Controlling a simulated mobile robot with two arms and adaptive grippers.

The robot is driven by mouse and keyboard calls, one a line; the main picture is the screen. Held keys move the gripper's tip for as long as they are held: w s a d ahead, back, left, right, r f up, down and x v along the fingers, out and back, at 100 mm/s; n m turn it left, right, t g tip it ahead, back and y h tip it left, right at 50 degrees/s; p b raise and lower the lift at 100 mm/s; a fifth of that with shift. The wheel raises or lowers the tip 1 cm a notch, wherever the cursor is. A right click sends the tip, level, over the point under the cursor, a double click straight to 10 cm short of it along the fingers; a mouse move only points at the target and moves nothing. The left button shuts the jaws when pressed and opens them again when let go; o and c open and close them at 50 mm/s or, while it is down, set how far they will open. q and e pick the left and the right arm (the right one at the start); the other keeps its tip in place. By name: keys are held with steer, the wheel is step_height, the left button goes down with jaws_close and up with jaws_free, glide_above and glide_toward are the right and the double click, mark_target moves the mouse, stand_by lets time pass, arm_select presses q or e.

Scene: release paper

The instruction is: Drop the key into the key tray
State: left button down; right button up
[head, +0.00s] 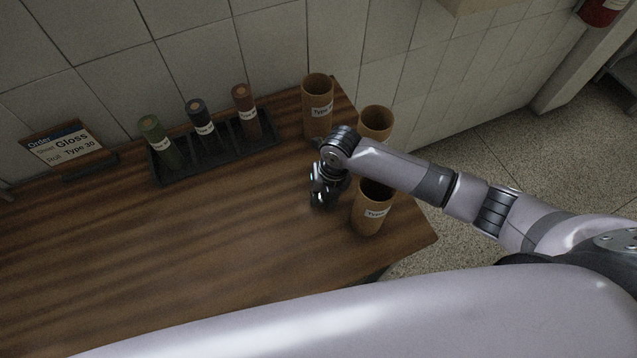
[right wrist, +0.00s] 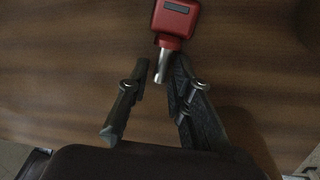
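A red-headed key (right wrist: 175,18) with a short metal shaft shows at the top of the right wrist view, over the brown wood. My right gripper (right wrist: 160,72) is open, with the shaft's end between its fingertips. The shaft is closer to the right finger, with a gap to the left one. I cannot tell whether it touches the right finger. In the head view my right gripper (head: 322,196) is low over the table's right part, and the key cannot be made out there. I see nothing I can identify as the key tray. My left gripper is out of view.
Cardboard tubes stand at the table's right end: one at the back (head: 317,108), one behind my arm (head: 375,123), one labelled in front (head: 371,212), close to my gripper. A black rack (head: 208,157) holds three rolls. An order sign (head: 62,146) stands left. The wooden table (head: 150,250) is clear front-left.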

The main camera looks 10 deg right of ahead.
steer(key=shift+f, duration=0.1)
jaws_close()
steer(key=shift+w, duration=0.1)
stand_by(0.5)
